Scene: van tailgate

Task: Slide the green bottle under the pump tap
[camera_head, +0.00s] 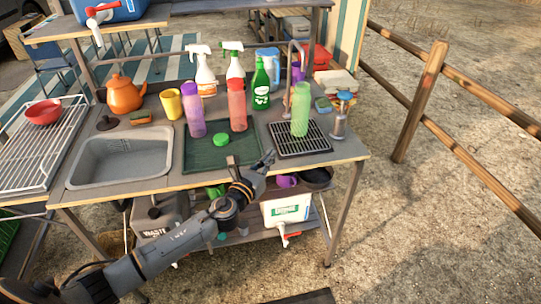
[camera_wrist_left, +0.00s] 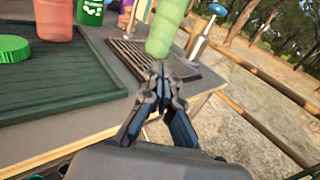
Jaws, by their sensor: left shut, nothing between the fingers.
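A light green translucent bottle (camera_head: 301,110) stands upright on the black drip grate (camera_head: 318,140) at the right of the counter. The thin curved metal tap (camera_head: 290,56) rises just behind it, its spout close to the bottle's top; exact alignment is hard to tell. My left gripper (camera_head: 268,157) is shut and empty at the counter's front edge, in front of the grate and apart from the bottle. In the left wrist view the closed fingertips (camera_wrist_left: 160,72) are in front of the bottle (camera_wrist_left: 165,28), whose top is cut off. My right gripper is not in view.
A metal pump with a blue knob (camera_head: 339,115) stands right of the grate. A dark green mat (camera_head: 205,153) holds a pink bottle (camera_head: 237,106), a purple bottle (camera_head: 194,112) and a green lid (camera_head: 221,139). Spray bottles stand behind. A sink (camera_head: 120,157) is at left.

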